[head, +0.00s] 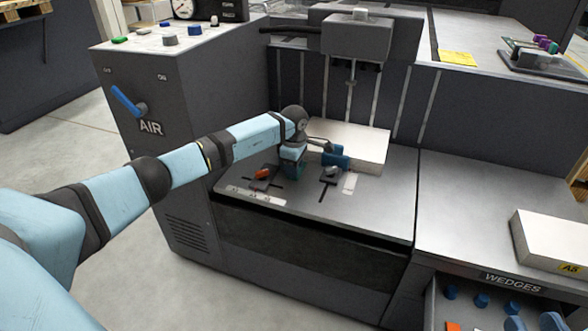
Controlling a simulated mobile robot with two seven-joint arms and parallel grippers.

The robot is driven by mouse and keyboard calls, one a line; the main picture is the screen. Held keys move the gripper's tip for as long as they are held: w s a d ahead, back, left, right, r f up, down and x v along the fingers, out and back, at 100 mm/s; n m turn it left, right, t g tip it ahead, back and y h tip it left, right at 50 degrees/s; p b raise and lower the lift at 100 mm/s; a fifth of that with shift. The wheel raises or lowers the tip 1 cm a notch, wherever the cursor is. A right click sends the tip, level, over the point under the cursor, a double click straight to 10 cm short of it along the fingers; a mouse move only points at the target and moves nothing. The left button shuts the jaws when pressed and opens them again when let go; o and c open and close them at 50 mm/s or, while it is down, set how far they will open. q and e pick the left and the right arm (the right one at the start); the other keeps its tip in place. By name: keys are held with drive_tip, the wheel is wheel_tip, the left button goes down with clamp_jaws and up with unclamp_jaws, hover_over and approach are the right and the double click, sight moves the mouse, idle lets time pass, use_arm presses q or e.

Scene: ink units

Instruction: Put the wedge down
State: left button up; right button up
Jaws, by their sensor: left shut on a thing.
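My left arm reaches in from the left over the grey press bed, and my left gripper (314,154) is low over the bed. It is shut on the wedge, which is mostly hidden by the hand; I cannot tell its outline or whether it touches the bed. A pale block (358,148) lies on the bed just behind and to the right of the gripper.
The press head (357,37) hangs above the back of the bed. A grey cabinet with a blue AIR lever (128,102) stands at left. A drawer labelled WEDGES (440,310) holds blue and orange pieces at lower right. Another pale block (550,240) lies above it. The bed's front right is clear.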

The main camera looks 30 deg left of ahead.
use_arm(q)
drive_tip(key=shift+f, duration=0.1)
use_arm(e)
drive_tip(key=shift+s, duration=0.2)
use_arm(q)
drive_tip(key=o, duration=0.9)
drive_tip(key=shift+o, duration=0.2)
use_arm(e)
drive_tip(key=shift+w+f, duration=0.1)
drive_tip(key=shift+a, duration=0.1)
use_arm(q)
drive_tip(key=shift+r, duration=0.25)
wheel_tip(320, 180, up, 5)
drive_tip(key=p, duration=0.2)
drive_tip(key=shift+f+p, duration=0.1)
drive_tip(key=shift+p, duration=0.3)
wheel_tip(320, 180, up, 7)
drive_tip(key=p, duration=0.2)
drive_tip(key=shift+p, duration=0.4)
use_arm(e)
drive_tip(key=s+m+g, duration=0.1)
drive_tip(key=m, duration=0.1)
drive_tip(key=s+a+f+m+g+h, duration=0.1)
drive_tip(key=shift+s+a+f+m, duration=0.1)
drive_tip(key=shift+s+a+m, duration=0.2)
drive_tip(key=shift+m, duration=0.1)
